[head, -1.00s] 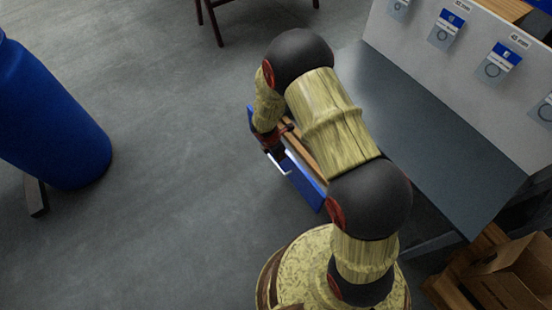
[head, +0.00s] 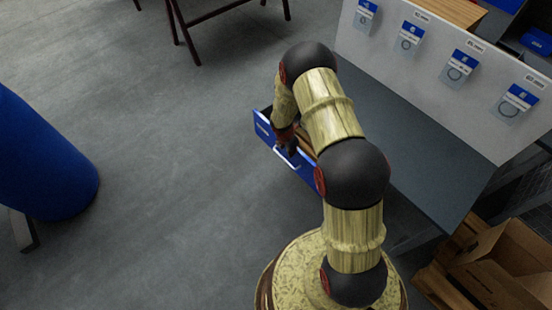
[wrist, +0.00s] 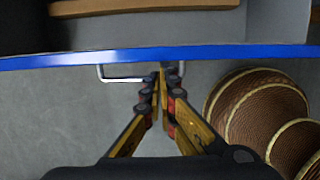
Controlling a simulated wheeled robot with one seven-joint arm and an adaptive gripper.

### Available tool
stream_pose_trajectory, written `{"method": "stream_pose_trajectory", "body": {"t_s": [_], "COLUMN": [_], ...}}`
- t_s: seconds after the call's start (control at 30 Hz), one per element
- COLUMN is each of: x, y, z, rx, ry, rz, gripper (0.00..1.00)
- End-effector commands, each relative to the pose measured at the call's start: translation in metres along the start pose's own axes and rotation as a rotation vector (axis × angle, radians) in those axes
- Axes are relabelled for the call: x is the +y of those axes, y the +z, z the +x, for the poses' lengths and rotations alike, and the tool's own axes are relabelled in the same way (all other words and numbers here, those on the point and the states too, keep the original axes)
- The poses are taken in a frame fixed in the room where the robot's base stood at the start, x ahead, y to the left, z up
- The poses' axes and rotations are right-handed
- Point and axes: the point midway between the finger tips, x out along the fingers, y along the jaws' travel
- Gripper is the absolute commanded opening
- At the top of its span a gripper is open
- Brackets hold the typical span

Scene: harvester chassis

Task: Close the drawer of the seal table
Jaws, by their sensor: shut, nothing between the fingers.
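The seal table (head: 440,185) has a grey top and a pale back panel with hanging seal packets. Its drawer, with a blue front (head: 303,170) and a light handle (head: 286,156), sticks out on the left side, partly hidden by my arm. In the wrist view the drawer's blue front edge (wrist: 220,52) crosses the picture, with the handle (wrist: 118,78) below it. My gripper (wrist: 162,72) is shut and empty, its fingertips at the right part of the handle, close to the front's outer face. I cannot tell whether they touch. In the head view my gripper (head: 291,146) is by the handle.
A blue barrel (head: 45,155) stands at the left. A dark red-brown stand (head: 185,40) is at the back. Cardboard boxes (head: 500,275) on a wooden pallet lie at the lower right. The floor left of the drawer is clear.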

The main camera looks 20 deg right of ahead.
Motion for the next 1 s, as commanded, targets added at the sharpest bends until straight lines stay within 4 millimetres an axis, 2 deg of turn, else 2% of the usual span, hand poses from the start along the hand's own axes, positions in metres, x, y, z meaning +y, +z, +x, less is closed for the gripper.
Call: {"method": "stream_pose_trajectory", "body": {"t_s": [0.03, 0.1, 0.3, 0.4, 0.53, 0.7, 1.0], "x": [-0.001, -0.001, 0.000, 0.000, 0.001, 0.001, 0.001], "y": [0.019, 0.039, 0.084, 0.101, 0.117, 0.127, 0.129], "z": [-0.001, 0.004, 0.017, 0.022, 0.027, 0.031, 0.032], "rx": [0.000, 0.000, -0.001, 0.000, -0.001, 0.000, -0.001], "ry": [-0.002, -0.002, 0.000, 0.000, 0.001, 0.001, 0.001], "rz": [0.006, 0.005, 0.004, 0.003, 0.003, 0.000, -0.001], "gripper": [0.00, 0.00, 0.00, 0.00, 0.00, 0.00, 0.00]}}
